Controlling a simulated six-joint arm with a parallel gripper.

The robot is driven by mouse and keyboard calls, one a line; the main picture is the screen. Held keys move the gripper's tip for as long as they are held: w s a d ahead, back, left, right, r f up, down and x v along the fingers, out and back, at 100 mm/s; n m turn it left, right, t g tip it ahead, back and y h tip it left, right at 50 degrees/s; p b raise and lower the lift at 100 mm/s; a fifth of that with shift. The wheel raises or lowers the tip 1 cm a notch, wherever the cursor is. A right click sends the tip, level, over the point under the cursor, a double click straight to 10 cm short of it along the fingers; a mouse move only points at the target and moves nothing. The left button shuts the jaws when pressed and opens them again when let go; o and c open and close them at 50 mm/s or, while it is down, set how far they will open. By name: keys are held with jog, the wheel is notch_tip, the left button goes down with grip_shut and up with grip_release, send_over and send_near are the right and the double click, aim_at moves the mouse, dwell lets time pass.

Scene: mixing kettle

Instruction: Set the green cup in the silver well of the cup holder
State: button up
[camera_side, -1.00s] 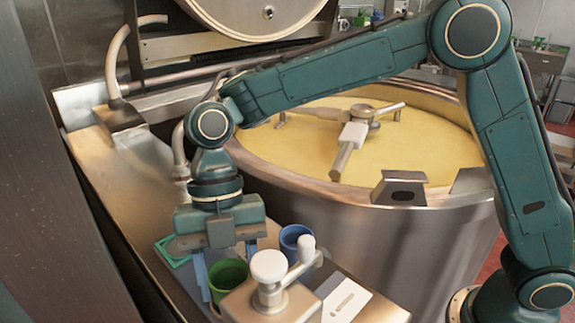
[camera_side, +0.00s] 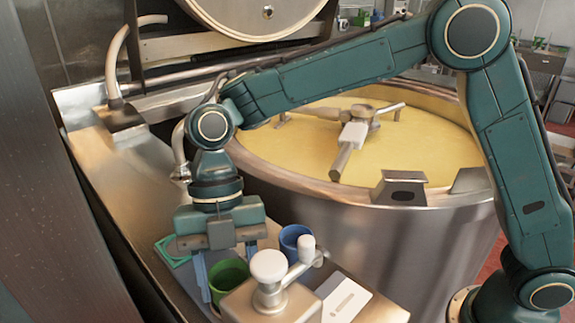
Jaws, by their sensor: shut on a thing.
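The green cup (camera_side: 228,277) stands upright at the lower middle, on or just above the metal worktop; I cannot tell which. My gripper (camera_side: 225,270) points down over it, with one finger on its left side and the other behind its right side. It is shut on the cup. The front of the cup's lower part is hidden by a metal block. I cannot make out the cup holder's silver well. A green square frame (camera_side: 168,255) lies on the worktop, left of the cup and partly behind my gripper.
A blue cup (camera_side: 291,241) stands right of my gripper. A metal block with a lever and white knobs (camera_side: 268,268) stands close in front of the green cup. A white labelled card (camera_side: 347,299) lies to its right. The large kettle (camera_side: 380,245) with yellow contents rises behind.

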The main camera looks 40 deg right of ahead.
jog(key=shift+f, duration=0.6)
dwell(0.9)
jog(key=o, duration=1)
jog(key=shift+o, duration=0.9)
jog(key=shift+r, duration=3.5)
